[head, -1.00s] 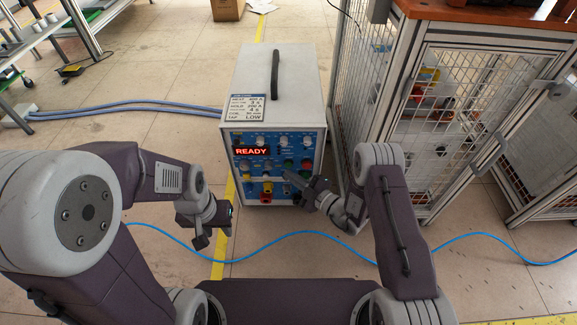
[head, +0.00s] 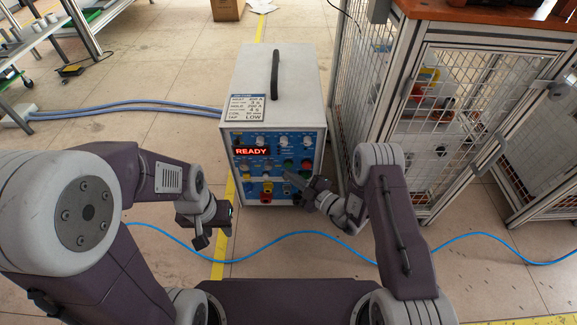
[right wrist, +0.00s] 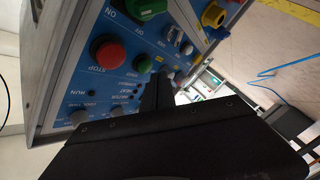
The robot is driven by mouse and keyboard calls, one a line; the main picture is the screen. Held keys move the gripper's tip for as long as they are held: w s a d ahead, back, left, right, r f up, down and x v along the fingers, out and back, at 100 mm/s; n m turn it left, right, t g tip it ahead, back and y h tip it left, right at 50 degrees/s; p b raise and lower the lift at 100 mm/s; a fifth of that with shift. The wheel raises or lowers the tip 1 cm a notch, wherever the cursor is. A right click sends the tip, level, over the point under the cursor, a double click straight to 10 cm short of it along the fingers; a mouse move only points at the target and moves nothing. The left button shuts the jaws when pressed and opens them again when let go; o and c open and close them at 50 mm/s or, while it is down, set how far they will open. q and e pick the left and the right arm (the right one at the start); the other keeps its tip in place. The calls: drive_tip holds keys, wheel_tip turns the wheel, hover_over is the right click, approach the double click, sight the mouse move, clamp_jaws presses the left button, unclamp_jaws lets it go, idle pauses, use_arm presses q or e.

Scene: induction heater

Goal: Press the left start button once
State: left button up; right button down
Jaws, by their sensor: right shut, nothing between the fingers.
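The induction heater (head: 275,90) is a pale box with a blue front panel and a lit red READY display (head: 251,152). My right gripper (head: 287,174) is shut and empty, its tip in front of the lower panel. In the right wrist view its dark fingertips (right wrist: 160,86) are close to the panel beside small knobs; I cannot tell if they touch. I cannot pick out the left start button. My left gripper (head: 203,236) hangs left of the heater, its jaws unclear.
A yellow connector (head: 267,188) sits low on the panel and shows in the right wrist view (right wrist: 213,15). A mesh cage (head: 450,130) stands close on the right. A blue cable (head: 310,233) crosses the floor in front. Floor left of the heater is mostly clear.

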drive_tip(key=shift+w, duration=0.1)
drive_tip(key=shift+w, duration=0.3)
drive_tip(key=shift+w, duration=0.45)
idle(0.7)
drive_tip(key=shift+s, duration=0.1)
drive_tip(key=shift+s+p, duration=0.45)
drive_tip(key=shift+s, duration=0.3)
drive_tip(key=shift+s, duration=0.1)
drive_tip(key=s+p, duration=0.2)
drive_tip(key=s, duration=0.3)
